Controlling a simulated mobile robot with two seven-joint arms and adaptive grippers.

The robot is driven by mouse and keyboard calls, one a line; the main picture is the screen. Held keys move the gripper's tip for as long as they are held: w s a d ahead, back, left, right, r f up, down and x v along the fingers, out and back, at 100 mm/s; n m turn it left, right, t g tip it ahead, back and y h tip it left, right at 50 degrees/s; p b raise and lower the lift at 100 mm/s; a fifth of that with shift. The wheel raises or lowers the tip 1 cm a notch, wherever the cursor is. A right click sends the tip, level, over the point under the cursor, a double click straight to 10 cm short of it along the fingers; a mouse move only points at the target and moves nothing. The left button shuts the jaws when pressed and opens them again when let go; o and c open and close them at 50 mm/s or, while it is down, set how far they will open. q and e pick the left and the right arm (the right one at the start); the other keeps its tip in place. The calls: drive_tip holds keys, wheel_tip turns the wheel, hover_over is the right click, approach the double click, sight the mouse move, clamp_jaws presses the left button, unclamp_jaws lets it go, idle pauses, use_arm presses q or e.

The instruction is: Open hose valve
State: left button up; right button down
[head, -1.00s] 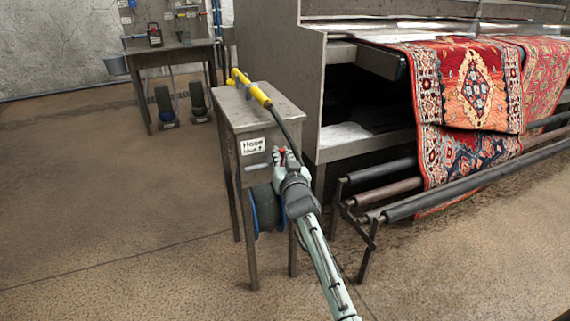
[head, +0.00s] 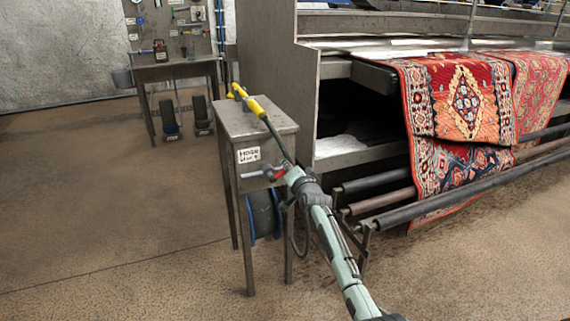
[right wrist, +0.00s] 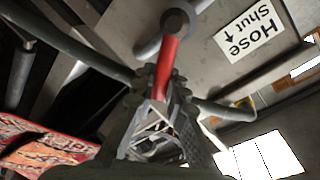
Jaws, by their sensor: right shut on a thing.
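The hose valve's red handle (head: 268,173) is on the front of a small metal stand (head: 262,112), under a white label (head: 248,155). In the right wrist view the handle (right wrist: 169,62) runs from a round grey hub (right wrist: 177,20) down between my fingers. The label there (right wrist: 250,32) reads "Hose Shut" with an arrow. My right gripper (head: 283,174) is shut on the handle; it also shows in the right wrist view (right wrist: 160,85). My left gripper is not in view.
A yellow spray wand (head: 250,102) with a dark hose lies on the stand. A blue-rimmed hose reel (head: 264,214) is below. A large machine with rollers (head: 480,180) and red rugs (head: 465,105) stands right. Open floor (head: 110,210) lies left.

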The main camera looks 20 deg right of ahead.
drive_tip(key=shift+d+f+m, duration=0.3)
drive_tip(key=shift+f+m, duration=0.2)
drive_tip(key=shift+m, duration=0.3)
use_arm(q)
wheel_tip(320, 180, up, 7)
drive_tip(key=b, duration=0.2)
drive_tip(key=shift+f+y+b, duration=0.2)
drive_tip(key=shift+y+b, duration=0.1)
drive_tip(key=shift+b, duration=0.1)
use_arm(e)
drive_tip(key=shift+d+f+m+y, duration=0.1)
drive_tip(key=shift+f+m+y, duration=0.4)
drive_tip(key=shift+m, duration=0.55)
drive_tip(key=shift+d+f+m+y, duration=0.1)
drive_tip(key=shift+f+m+y, duration=0.2)
drive_tip(key=shift+f+m, duration=0.6)
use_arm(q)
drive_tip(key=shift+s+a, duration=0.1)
use_arm(e)
drive_tip(key=shift+r, duration=0.2)
drive_tip(key=c, duration=1.6)
unclamp_jaws()
drive_tip(key=shift+o, duration=0.3)
